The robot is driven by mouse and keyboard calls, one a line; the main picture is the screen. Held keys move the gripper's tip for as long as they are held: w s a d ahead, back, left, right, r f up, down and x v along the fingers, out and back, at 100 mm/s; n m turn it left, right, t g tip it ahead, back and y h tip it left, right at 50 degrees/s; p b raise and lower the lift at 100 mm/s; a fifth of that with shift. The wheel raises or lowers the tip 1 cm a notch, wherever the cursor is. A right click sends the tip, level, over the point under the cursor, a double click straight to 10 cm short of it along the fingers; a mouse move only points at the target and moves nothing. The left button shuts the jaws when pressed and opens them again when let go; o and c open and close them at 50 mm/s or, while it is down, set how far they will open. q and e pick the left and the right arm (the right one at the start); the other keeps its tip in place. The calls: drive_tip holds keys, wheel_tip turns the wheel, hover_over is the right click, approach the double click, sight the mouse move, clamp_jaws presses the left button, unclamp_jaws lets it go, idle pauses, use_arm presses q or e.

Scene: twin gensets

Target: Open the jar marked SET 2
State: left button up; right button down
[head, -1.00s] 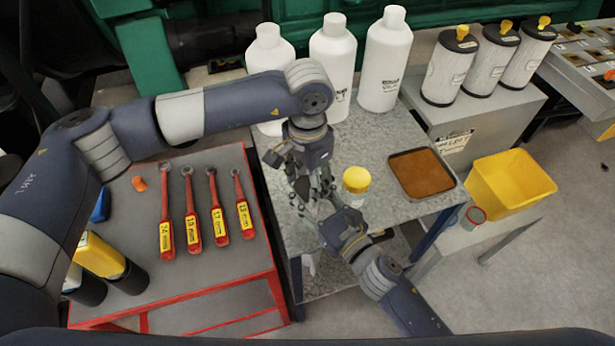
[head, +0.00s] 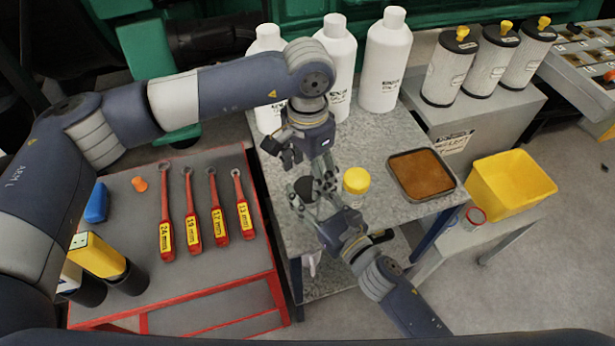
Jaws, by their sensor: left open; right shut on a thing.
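A jar with a yellow lid (head: 356,180) stands upright on the speckled grey table, just right of my grippers. I cannot read its marking. My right gripper (head: 307,196) reaches in from the lower right and is shut on a dark, round-topped thing (head: 304,187), possibly a dark-lidded jar; its body and any label are mostly hidden by the fingers. My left gripper (head: 308,166) is open and points down just above and behind that thing, with no object visible between its fingers. I cannot see SET 2 anywhere.
White bottles (head: 388,62) stand at the table's back. A brown-filled tray (head: 421,152) lies at the right. Wrenches (head: 191,210) lie on the red cart at left.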

sight(308, 185)
use_arm(q)
drive_tip(key=shift+o, duration=0.7)
drive_tip(key=shift+r, duration=0.75)
wheel_tip(308, 185, up, 7)
drive_tip(key=shift+m, duration=0.4)
wheel_tip(308, 185, down, 12)
drive_tip(key=shift+r, duration=0.15)
drive_tip(key=c, duration=1.3)
drive_tip(key=o, duration=1.2)
drive_tip(key=shift+c, duration=0.2)
